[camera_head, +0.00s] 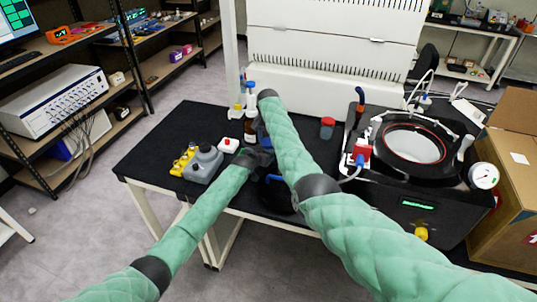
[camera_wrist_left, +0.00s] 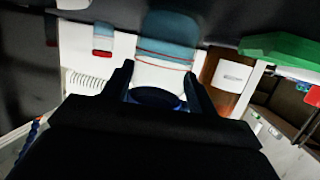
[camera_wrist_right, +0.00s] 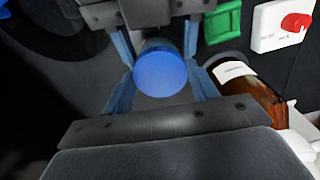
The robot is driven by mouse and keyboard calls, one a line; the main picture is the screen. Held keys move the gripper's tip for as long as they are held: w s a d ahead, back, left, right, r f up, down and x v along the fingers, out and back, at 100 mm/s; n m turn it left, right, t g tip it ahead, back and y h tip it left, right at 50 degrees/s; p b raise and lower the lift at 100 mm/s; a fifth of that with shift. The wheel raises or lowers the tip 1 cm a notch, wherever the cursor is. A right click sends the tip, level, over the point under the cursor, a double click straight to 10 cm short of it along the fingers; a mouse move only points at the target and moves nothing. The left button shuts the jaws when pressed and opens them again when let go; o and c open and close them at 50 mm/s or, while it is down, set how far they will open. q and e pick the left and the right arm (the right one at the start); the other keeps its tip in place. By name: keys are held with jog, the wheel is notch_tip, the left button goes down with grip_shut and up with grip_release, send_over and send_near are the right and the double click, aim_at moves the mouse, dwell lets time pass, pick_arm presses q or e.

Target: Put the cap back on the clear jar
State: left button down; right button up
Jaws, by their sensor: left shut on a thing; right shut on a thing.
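The blue cap (camera_wrist_right: 160,74) shows as a round disc in the right wrist view. My right gripper (camera_wrist_right: 162,88) is shut on it from the lower side of that view. My left gripper (camera_wrist_left: 158,88) is shut on the clear jar (camera_wrist_left: 160,76), whose pale body shows between its fingers in the left wrist view. The left fingers also reach in from the top of the right wrist view. The cap is at the jar's mouth, but I cannot tell whether it is seated. In the head view, my left gripper (camera_head: 262,157) is over the table and my right arm hides much of the jar.
A brown bottle (camera_wrist_right: 250,92) stands close beside the grippers. A white box with a red button (camera_head: 228,145) and a grey and yellow device (camera_head: 203,163) are to the left. A red-capped jar (camera_head: 327,128) and the freeze dryer (camera_head: 415,185) are to the right.

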pick_arm(q)
jog(key=shift+s+f, duration=0.1)
jog(key=shift+f, duration=0.05)
pick_arm(e)
jog(key=m, duration=0.4)
jog(key=shift+m, duration=0.3)
jog(key=m, duration=0.8)
jog(key=shift+m, duration=0.4)
jog(key=m, duration=0.4)
jog(key=shift+w, duration=0.1)
jog(key=o, duration=1.1)
jog(key=shift+o, duration=0.2)
notch_tip(320, 180, up, 12)
